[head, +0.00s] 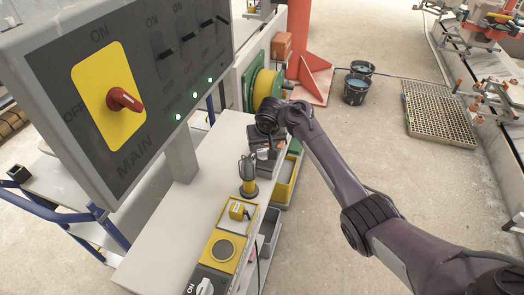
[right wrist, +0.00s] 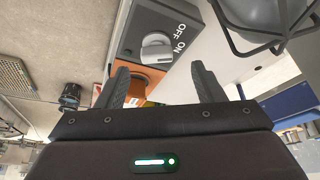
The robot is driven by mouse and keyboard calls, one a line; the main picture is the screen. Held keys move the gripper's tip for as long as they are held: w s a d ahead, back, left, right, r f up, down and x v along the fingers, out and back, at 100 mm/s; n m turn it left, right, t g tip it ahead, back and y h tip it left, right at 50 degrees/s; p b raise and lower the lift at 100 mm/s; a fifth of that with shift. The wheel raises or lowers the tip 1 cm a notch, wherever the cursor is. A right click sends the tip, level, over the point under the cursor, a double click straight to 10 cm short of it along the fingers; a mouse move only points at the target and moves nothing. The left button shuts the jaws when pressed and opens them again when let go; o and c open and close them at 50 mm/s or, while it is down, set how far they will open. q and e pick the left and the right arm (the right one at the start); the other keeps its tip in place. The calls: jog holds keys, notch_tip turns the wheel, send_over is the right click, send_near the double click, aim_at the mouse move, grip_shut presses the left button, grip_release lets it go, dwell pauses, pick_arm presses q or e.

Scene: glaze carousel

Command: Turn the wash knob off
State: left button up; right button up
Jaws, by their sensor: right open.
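In the right wrist view a light grey rotary knob (right wrist: 157,49) sits on a dark grey box marked OFF and ON. No wash label is readable, and I cannot tell which mark the knob points to. My right gripper (right wrist: 161,80) is open and empty, with its fingers apart and the knob showing beyond the gap between them. In the head view my right gripper (head: 268,118) is above the far end of the bench, over a dark box (head: 266,158); its fingertips are hard to make out. My left gripper is not in view.
A grey panel (head: 62,95) with a red MAIN switch (head: 124,99) and several lit green lamps stands at left. The white bench (head: 165,225) carries a yellow button box (head: 223,250) and another ON-marked knob (head: 205,287) at the front. Buckets (head: 356,89) stand on open floor.

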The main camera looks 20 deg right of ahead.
aim_at(263, 149)
jog(key=w+f, duration=0.1)
jog(key=w+d+f, duration=0.1)
jog(key=f, duration=0.1)
jog(key=shift+w+f, duration=0.15)
jog(key=shift+f, duration=0.1)
jog(key=shift+w+a+f, duration=0.1)
jog(key=shift+w+f, duration=0.05)
jog(key=shift+f, duration=0.3)
jog(key=shift+a, duration=0.1)
jog(key=shift+s, duration=0.2)
jog(key=shift+w, duration=0.15)
jog(key=c, duration=0.7)
jog(key=shift+c, duration=1.4)
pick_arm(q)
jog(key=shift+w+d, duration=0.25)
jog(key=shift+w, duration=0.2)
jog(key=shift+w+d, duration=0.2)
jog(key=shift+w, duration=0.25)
